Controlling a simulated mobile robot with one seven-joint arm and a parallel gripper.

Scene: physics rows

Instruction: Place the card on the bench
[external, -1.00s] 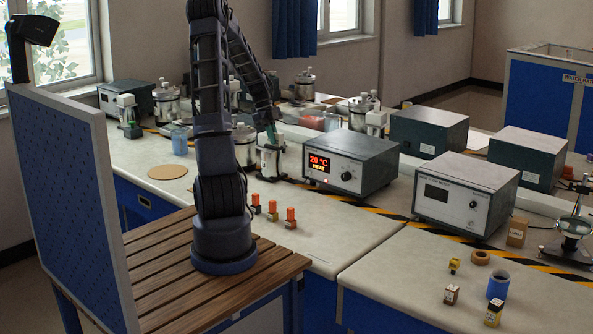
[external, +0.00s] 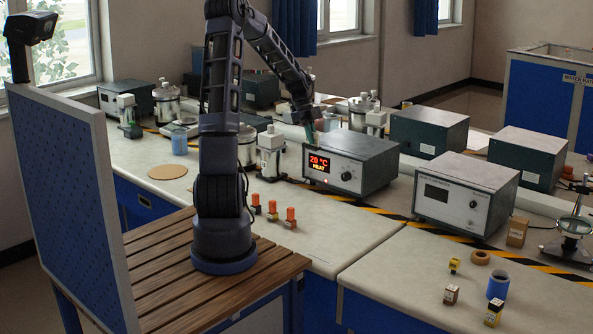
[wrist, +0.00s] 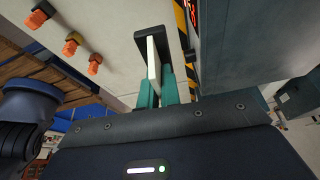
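My gripper (wrist: 158,92) has teal fingers on either side of a thin white card (wrist: 153,58), seen nearly edge-on in the wrist view. The fingers appear closed on it. The card sticks out past the fingertips. A dark shape, whose nature I cannot tell, lies around its far end. In the external view my gripper (external: 309,128) hangs at the front left top corner of the lit heater box; the card cannot be made out there. The pale bench (external: 225,215) lies below, and also shows in the wrist view (wrist: 115,50).
The heater box (external: 350,163) stands close beside my gripper and fills the right of the wrist view (wrist: 240,45). Several orange-capped bottles (external: 273,212) stand at the bench's front. A white-lidded jar (external: 270,152) is to the left. Bench space around the cork disc (external: 167,172) is clear.

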